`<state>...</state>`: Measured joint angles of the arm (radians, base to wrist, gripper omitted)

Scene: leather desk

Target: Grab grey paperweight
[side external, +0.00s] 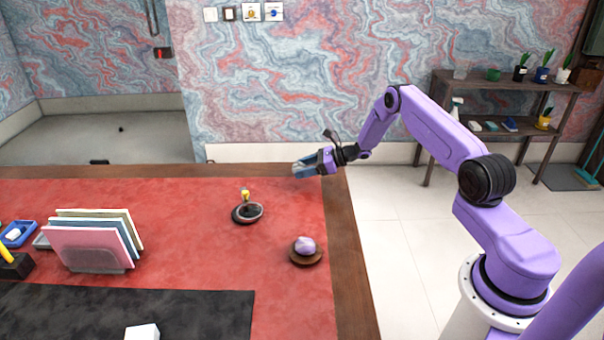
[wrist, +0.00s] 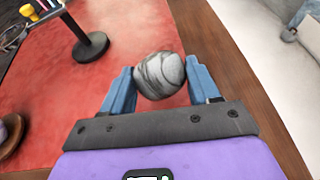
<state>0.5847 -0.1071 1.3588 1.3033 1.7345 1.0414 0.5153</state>
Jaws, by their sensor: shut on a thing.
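The grey paperweight (wrist: 159,74) is a rounded, marbled grey stone. In the wrist view it sits between the two blue fingers of my gripper (wrist: 160,82), which are shut on it from both sides. In the side view my gripper (side external: 299,171) is above the far right part of the desk, near its wooden edge.
A purple stone on a round wooden base (side external: 305,257) sits on the red desk top (side external: 190,235). A file holder with folders (side external: 93,240) stands at the left. A white block (side external: 142,332) is at the front.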

